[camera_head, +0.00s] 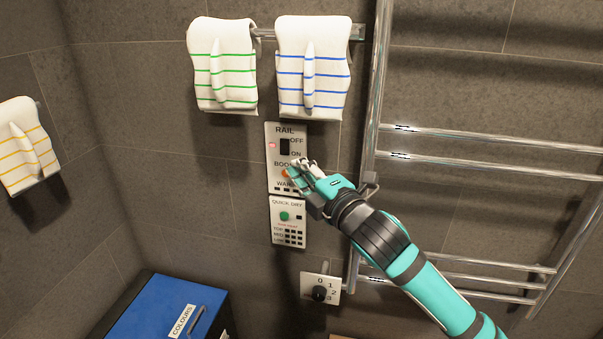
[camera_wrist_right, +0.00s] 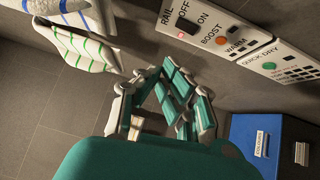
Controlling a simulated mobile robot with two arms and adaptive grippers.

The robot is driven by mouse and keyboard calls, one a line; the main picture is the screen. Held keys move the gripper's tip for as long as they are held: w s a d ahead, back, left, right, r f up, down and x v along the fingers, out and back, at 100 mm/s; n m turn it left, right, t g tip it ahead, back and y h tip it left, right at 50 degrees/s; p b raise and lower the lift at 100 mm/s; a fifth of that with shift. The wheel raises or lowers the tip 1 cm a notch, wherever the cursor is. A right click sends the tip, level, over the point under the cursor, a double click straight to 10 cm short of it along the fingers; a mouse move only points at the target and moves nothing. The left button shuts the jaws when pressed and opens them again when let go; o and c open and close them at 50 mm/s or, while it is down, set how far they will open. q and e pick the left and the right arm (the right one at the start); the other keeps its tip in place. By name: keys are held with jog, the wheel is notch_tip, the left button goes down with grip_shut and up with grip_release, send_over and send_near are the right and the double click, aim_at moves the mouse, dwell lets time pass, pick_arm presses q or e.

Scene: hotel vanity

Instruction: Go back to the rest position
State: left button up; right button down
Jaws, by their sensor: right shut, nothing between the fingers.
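My right gripper (camera_head: 300,172) is in front of the rail control panel (camera_head: 273,135), near its orange boost button (camera_head: 286,172), partly covering the panel's lower half. In the right wrist view the gripper (camera_wrist_right: 165,75) has its fingers together and nothing between them. The panel (camera_wrist_right: 196,20) shows there with a gap to the fingertips; whether any finger touches it I cannot tell. A small red light (camera_head: 272,145) is lit on the panel. My left gripper is not in view.
The chrome towel rail (camera_head: 450,134) stands at right, close to my right arm. Striped towels hang above (camera_head: 222,40) and at left (camera_head: 15,125). A blue-lidded box (camera_head: 165,295) stands at lower left.

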jog(key=s+d+f+m+g+h, duration=0.35)
jog(key=s+f+m, duration=0.3)
jog(key=f, duration=0.55)
jog(key=s+d+f+m+g+h, duration=0.2)
jog(key=s+d+f+m, duration=0.35)
jog(key=f, duration=0.65)
jog(key=s+d+f+m+g+h, duration=0.1)
jog(key=s+d+f+m+g, duration=0.2)
jog(key=s, duration=0.5)
jog(key=s+d+f+m+g+h, duration=0.1)
jog(key=s+d+f+m+g, duration=0.1)
jog(key=s+f+m, duration=0.45)
jog(key=s+d+f+m+g+h, duration=0.1)
jog(key=s+d+f+g, duration=0.15)
jog(key=s, duration=0.75)
notch_tip(320, 180, down, 26)
jog(key=s+g, duration=0.1)
jog(key=s+d+f+g, duration=0.1)
jog(key=s+d+f, duration=0.1)
jog(key=s+f, duration=1.4)
jog(key=shift+s+f+n+g, duration=0.15)
jog(key=shift+s+n+g, duration=0.15)
jog(key=shift+s+n, duration=0.2)
jog(key=c, duration=2.1)
grip_release()
